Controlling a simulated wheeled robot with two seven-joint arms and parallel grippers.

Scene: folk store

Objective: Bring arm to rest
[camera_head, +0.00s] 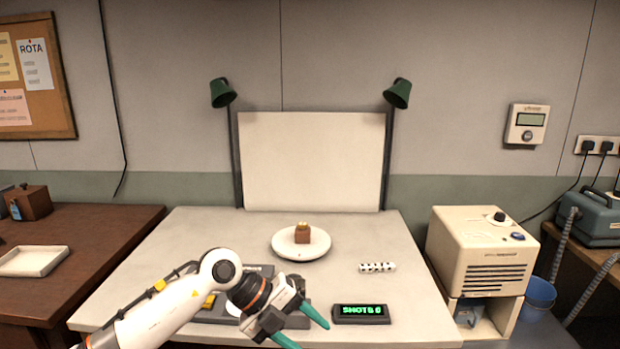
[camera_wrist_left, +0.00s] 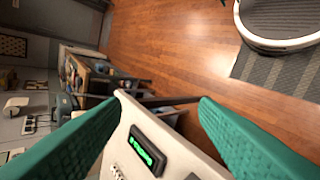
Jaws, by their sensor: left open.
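My left arm comes in from the left in the head view and reaches over the front of the pale table (camera_head: 190,232). My left gripper (camera_head: 315,336) has green fingers, spread apart with nothing between them, near the table's front edge and left of the display. The fingers also show apart in the left wrist view (camera_wrist_left: 160,110), with the table edge and floor beyond. My right gripper is in neither view. A small brown block with a yellowish top (camera_head: 302,234) sits on a round white plate (camera_head: 283,249) before a white backdrop panel.
A black display with green text (camera_head: 361,314) stands at the table's front, and also shows in the left wrist view (camera_wrist_left: 147,150). A white, black-spotted cylinder (camera_head: 377,267) lies behind it. A grey device is partly hidden behind my arm. A beige machine (camera_head: 482,250) stands to the right.

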